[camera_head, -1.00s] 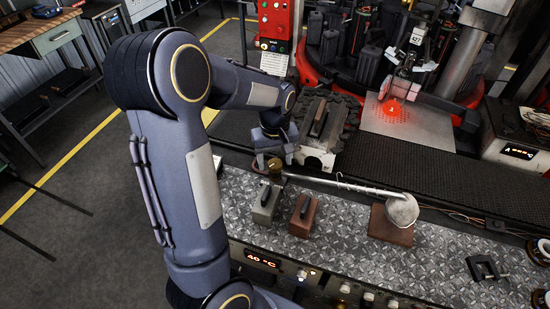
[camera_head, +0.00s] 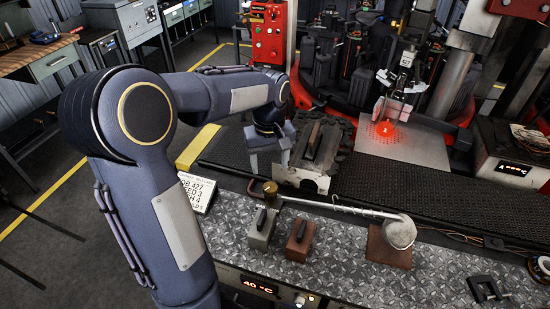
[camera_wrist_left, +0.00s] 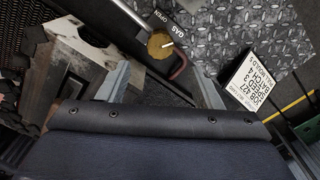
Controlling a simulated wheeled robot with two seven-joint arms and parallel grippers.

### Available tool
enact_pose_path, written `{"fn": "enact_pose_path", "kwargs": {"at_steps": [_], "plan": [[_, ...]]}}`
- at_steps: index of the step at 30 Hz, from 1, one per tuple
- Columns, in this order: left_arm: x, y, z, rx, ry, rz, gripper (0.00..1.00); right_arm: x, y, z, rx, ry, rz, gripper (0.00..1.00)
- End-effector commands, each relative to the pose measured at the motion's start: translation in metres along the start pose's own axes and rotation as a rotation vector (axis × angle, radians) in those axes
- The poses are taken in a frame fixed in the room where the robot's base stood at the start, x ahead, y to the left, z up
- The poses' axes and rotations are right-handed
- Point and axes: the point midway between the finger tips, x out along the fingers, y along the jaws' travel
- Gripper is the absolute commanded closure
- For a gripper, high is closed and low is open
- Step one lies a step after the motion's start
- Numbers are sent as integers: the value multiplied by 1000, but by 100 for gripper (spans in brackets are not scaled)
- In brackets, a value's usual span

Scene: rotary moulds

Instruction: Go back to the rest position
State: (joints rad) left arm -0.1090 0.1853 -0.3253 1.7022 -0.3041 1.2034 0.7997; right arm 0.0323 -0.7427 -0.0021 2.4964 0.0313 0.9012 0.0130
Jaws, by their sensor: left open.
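My left gripper (camera_head: 270,150) hangs at the end of my left arm, which comes in from the left and bends over the near edge of the black belt. It is just left of a grey mould block with a dark handle (camera_head: 313,140). In the left wrist view its two grey fingers (camera_wrist_left: 163,85) stand wide apart with nothing held between them. A brass knob (camera_head: 270,187) lies below it in the head view; in the wrist view the knob (camera_wrist_left: 160,44) shows beyond the fingers, beside a GAS OPEN tag. My right gripper is not in view.
A long-handled ladle (camera_head: 401,232) rests on a brown block. Grey (camera_head: 260,228) and brown (camera_head: 300,240) handled blocks stand on the diamond-plate bench (camera_head: 340,270). A white job placard (camera_head: 197,192) stands at its left end. A glowing red spot (camera_head: 385,128) lies on a plate behind.

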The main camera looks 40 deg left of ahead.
Motion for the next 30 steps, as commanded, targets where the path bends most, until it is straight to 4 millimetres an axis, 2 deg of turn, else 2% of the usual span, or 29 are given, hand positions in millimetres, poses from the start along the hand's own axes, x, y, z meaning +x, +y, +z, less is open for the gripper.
{"fn": "enact_pose_path", "kwargs": {"at_steps": [8,11,14,18,21,24,27,30], "plan": [[0,-1,2,4,-1,6,41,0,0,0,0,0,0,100],[-6,-5,13,42,-7,51,41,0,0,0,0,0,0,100],[-16,-15,42,136,-10,149,41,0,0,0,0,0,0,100],[-29,-31,102,336,31,326,41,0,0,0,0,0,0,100],[-31,-42,144,475,93,427,41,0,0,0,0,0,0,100],[-27,-49,177,590,163,494,41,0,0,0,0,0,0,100],[-20,-54,200,672,221,529,41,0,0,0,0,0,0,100],[-15,-56,211,717,256,546,41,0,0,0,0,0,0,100]]}}
